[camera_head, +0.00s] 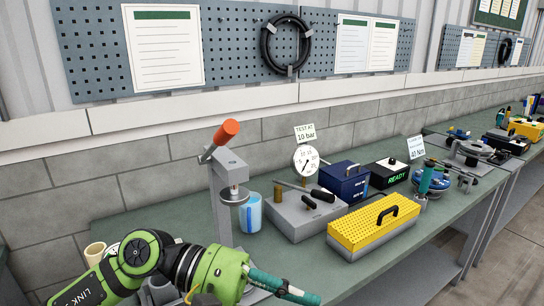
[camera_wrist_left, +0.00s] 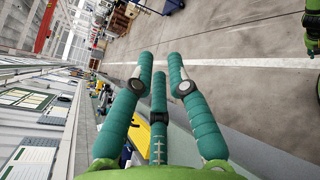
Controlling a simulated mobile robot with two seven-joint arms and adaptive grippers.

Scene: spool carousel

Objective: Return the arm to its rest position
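My left arm (camera_head: 138,252) reaches in from the lower left of the head view, low in front of the bench. Its green wrist leads to the left gripper (camera_head: 292,291), whose teal fingers point right near the bench's front edge, partly cut off by the picture's bottom. In the left wrist view the gripper (camera_wrist_left: 160,66) shows three teal fingers standing apart, with nothing held between them. The floor and the bench side lie beyond the fingers.
The green workbench (camera_head: 300,257) carries a lever press (camera_head: 222,180) with an orange handle, a blue mug (camera_head: 250,213), a gauge fixture (camera_head: 300,212), a yellow perforated box (camera_head: 372,227) and a dark blue box (camera_head: 345,180). Open floor (camera_head: 510,260) lies at the right.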

